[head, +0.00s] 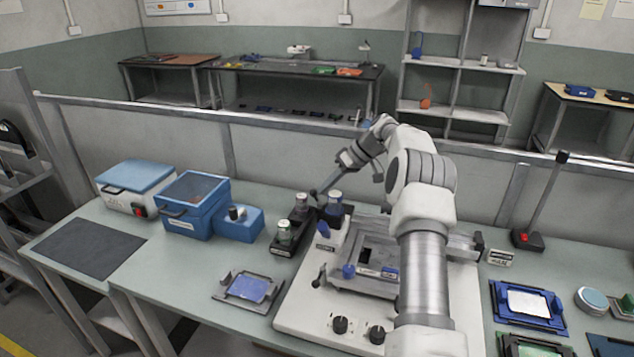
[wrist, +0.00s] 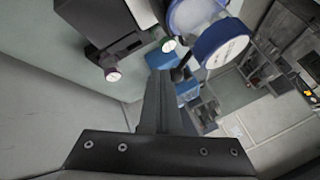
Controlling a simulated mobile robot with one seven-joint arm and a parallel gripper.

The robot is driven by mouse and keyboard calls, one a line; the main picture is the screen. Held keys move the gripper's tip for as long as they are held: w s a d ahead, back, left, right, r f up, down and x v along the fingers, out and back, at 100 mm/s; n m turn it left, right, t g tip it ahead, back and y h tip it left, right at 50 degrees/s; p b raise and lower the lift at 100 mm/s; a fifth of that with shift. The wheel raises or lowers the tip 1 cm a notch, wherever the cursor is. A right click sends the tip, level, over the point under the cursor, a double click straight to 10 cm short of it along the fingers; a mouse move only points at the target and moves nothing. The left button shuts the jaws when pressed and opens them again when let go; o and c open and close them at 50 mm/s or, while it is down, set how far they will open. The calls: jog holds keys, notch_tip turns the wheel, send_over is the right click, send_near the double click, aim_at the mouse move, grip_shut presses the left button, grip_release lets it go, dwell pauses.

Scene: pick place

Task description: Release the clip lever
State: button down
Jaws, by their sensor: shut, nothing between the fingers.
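My gripper (head: 316,194) is above the bottle racks at the back of the white machine (head: 312,318), its fingers together and empty. In the wrist view the dark fingers (wrist: 165,95) point up the picture, beside a large jar with a blue cap (wrist: 222,43). I cannot tell whether they touch anything. I cannot make out for certain which part is the clip lever. My arm hides the stage's right part.
A black rack (head: 277,252) with bottles stands left of the machine. A blue box (head: 186,215) and a blue-lidded white box (head: 135,190) are further left. A slide tray (head: 247,289) lies in front. A black stand (head: 527,240) is at right.

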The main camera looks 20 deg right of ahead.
aim_at(313, 191)
jog(key=shift+w+a+n+g, duration=0.1)
jog(key=shift+w+n+g, duration=0.05)
jog(key=shift+n+g, duration=0.2)
jog(key=shift+w+a+r+p, duration=0.15)
jog(key=shift+a+p, duration=0.15)
jog(key=shift+p, duration=0.15)
jog(key=shift+w+a+f+b, duration=0.1)
jog(key=shift+w+a+b, duration=0.2)
jog(key=shift+a, duration=0.5)
jog(key=shift+w+a+f+b, duration=0.1)
jog(key=shift+a+b, duration=0.3)
jog(key=shift+a, duration=0.4)
jog(key=shift+s+b, duration=0.2)
jog(key=shift+b, duration=0.1)
jog(key=shift+s, duration=0.15)
jog(key=shift+s+b, duration=0.5)
jog(key=shift+b, duration=0.2)
jog(key=shift+d, duration=0.1)
